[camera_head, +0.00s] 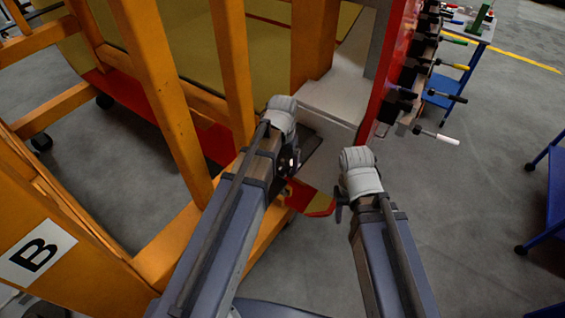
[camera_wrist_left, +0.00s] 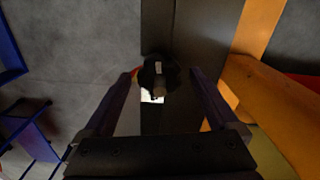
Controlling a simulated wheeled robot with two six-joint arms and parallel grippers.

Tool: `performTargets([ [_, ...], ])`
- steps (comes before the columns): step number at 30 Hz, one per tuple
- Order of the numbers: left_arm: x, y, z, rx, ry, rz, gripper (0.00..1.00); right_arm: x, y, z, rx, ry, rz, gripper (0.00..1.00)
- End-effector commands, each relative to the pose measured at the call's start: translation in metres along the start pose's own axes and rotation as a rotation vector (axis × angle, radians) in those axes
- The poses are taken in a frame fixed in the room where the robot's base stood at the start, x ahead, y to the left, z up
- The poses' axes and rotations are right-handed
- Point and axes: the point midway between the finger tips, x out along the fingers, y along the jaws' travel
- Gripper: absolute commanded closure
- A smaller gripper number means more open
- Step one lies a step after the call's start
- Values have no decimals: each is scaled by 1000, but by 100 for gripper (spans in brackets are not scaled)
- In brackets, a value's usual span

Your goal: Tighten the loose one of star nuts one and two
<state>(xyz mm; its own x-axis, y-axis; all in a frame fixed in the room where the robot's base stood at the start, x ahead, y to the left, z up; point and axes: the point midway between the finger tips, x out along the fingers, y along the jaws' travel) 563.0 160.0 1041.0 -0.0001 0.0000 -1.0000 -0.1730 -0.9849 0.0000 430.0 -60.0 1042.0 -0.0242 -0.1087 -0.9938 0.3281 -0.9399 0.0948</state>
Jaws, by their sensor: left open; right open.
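A black star nut (camera_wrist_left: 158,74) shows in the left wrist view, with a stub at its centre and a small white patch just below it. My left gripper (camera_wrist_left: 164,78) is open, with one finger on each side of the nut; I cannot tell whether they touch it. In the head view my left gripper (camera_head: 288,163) is mostly hidden beside its forearm, close to the orange frame, and the nut cannot be made out. My right gripper (camera_head: 341,203) is open, mostly hidden by its own wrist, to the right of the frame. No second star nut can be made out.
An orange frame (camera_head: 230,75) with a "B" label (camera_head: 37,253) fills the left of the head view. A red-edged panel (camera_head: 386,75) stands at the top centre, beside a rack of clamps (camera_head: 420,75). A blue trolley (camera_head: 555,190) is at the right. The grey floor between is clear.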

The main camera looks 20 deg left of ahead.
Motion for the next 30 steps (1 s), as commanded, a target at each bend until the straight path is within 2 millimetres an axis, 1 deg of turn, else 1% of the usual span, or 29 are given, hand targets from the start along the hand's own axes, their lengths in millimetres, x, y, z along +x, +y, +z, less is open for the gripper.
performTargets([
  [8, -1, 0, 0, 0, 0, 0, 6, -1, 0, 0, 0, 0, 0, 50],
  [14, -12, 0, 0, 0, 0, 0, 6, -12, 1, 1, 2, 0, 0, 50],
  [20, -35, 0, 0, 0, 0, 0, 6, -34, 3, 2, 7, 0, -1, 50],
  [27, -67, 0, 0, 0, 0, 0, 6, -66, 6, 4, 13, 0, -3, 50],
  [30, -75, 0, 0, 0, 0, 0, 6, -75, 7, 4, 14, 0, -3, 50],
])
